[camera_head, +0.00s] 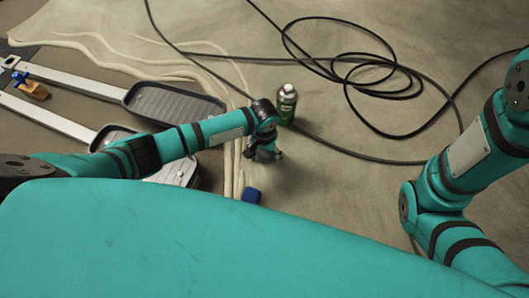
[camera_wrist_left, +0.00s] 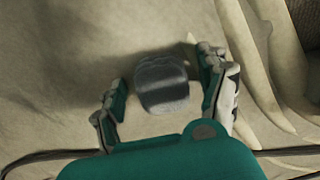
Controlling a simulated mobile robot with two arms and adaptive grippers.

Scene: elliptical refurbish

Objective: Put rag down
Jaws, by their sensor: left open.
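My left gripper (camera_head: 263,155) points down over the floor, just right of the pale hoses. In the left wrist view, its two fingers (camera_wrist_left: 164,98) are spread apart. A small dark grey, soft-edged thing with a paler front (camera_wrist_left: 162,84) shows between them, with visible gaps on both sides. It may be the rag; I cannot tell for certain, nor whether it rests on the floor. In the head view the gripper hides it. My right arm comes in at the right, but its gripper is out of view.
A dark green bottle (camera_head: 287,105) stands just beyond my left gripper. A blue block (camera_head: 252,195) lies nearer to me. Pale hoses (camera_head: 229,160), a coiled black cable (camera_head: 385,95) and grey long-handled trays (camera_head: 172,104) lie around. Floor right of the gripper is clear.

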